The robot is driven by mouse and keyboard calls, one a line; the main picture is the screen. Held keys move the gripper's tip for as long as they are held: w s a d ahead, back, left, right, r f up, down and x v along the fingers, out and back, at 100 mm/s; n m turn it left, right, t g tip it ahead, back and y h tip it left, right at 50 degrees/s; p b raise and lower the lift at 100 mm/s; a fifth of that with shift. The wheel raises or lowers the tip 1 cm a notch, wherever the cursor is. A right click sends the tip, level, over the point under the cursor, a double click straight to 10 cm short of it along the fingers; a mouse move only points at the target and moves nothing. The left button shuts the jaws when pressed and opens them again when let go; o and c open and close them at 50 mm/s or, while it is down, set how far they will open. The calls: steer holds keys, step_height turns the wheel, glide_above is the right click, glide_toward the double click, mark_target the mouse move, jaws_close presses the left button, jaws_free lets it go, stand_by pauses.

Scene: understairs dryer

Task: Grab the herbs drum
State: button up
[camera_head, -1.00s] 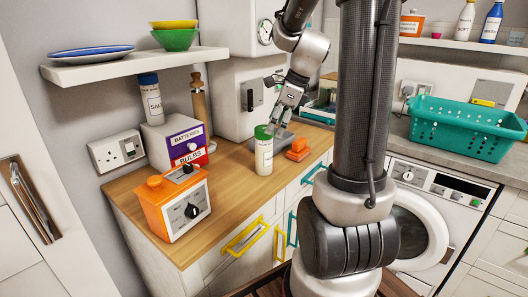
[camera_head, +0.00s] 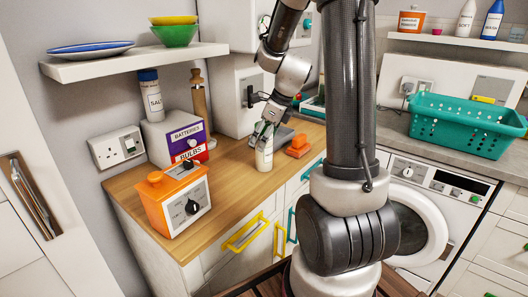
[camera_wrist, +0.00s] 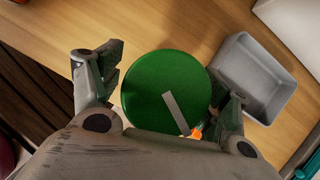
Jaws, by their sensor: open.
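The herbs drum (camera_head: 264,160) is a white cylinder standing upright on the wooden counter. Its label is too small to read. My gripper (camera_head: 265,138) is over its top and hides most of the lid in the head view. In the wrist view the round green lid (camera_wrist: 160,90) with a pale stripe lies between the two spread fingers of my gripper (camera_wrist: 165,78). The fingers are open, one on each side of the lid. I cannot tell whether either finger touches the drum.
A grey tray (camera_wrist: 232,85) stands close beside the right finger. An orange object (camera_head: 297,146) lies to the drum's right. An orange timer-like box (camera_head: 176,197) and a batteries-and-bulbs box (camera_head: 187,143) stand to the left. The counter (camera_head: 235,195) in front is clear.

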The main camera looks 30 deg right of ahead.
steer(key=c, duration=1.6)
steer(key=shift+r, duration=0.1)
